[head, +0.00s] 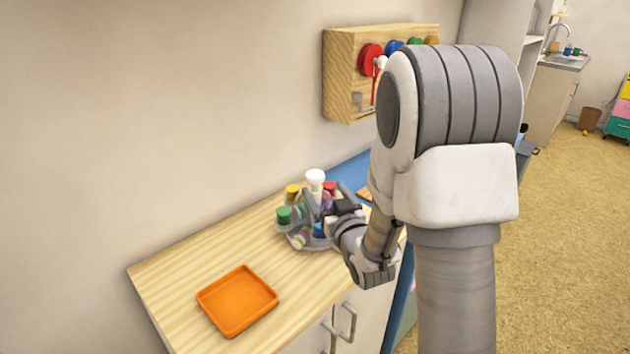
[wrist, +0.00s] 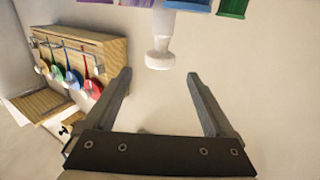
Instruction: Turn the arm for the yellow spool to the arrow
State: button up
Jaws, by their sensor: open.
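The yellow spool (head: 432,41) is the farthest in the row on the wooden wall box (head: 345,75), and my arm partly covers that row in the head view. Its turning arm is hidden in the head view and too small to make out in the wrist view, where the box (wrist: 105,48) appears upside down at the left. I cannot make out the arrow. My gripper (wrist: 159,74) is open and empty, with its fingers apart. It is low beside the stamp carousel, well away from the box.
The stamp carousel (head: 300,238) with a white knob (head: 315,178) stands on the wooden counter (head: 180,272), close to my gripper. The knob (wrist: 160,48) also shows just beyond my fingertips in the wrist view. An orange tray (head: 238,300) lies at the front. The red spool (head: 370,58) is nearest on the box.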

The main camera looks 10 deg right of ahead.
aim_at(318, 181)
jog(key=w, duration=0.5)
jog(key=w+a, duration=0.1)
jog(key=w, duration=0.1)
jog(key=shift+w, duration=0.3)
grip_shut()
